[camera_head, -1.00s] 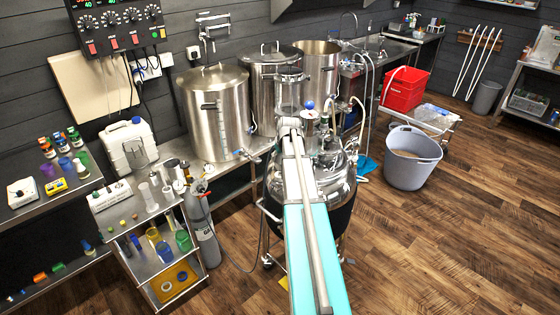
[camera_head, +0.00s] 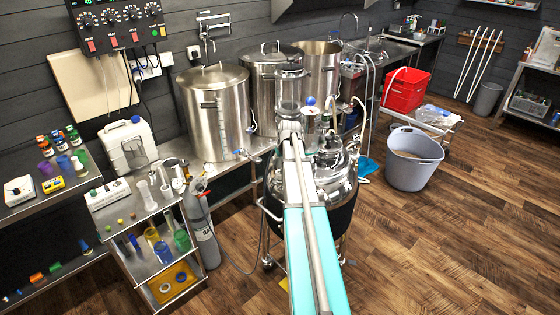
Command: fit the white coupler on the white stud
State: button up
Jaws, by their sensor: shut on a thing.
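My arm reaches forward from the bottom of the head view over a round steel vessel (camera_head: 338,180). The far end of the arm is above the vessel's lid, in front of a clear glass cylinder. My gripper is hidden behind the end of the arm, so its fingers and anything in them do not show. I cannot pick out the white coupler or the white stud. The fittings on the lid are small and partly covered by the arm.
Steel kettles (camera_head: 215,112) stand on the bench behind. A small shelf cart (camera_head: 150,262) and a grey gas cylinder (camera_head: 203,235) are left of the vessel. A grey tub (camera_head: 413,172) stands to the right. The floor at front right is clear.

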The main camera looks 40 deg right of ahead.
aim_at(280, 167)
jog(key=shift+f+b, duration=1.15)
jog(key=shift+f, duration=0.3)
jog(key=shift+f+b, duration=0.55)
dwell(0.8)
jog(key=o, duration=0.9)
jog(key=shift+r, duration=0.15)
jog(key=shift+p+v, duration=5.15)
jog(key=shift+v, duration=0.25)
jog(key=shift+a, duration=0.1)
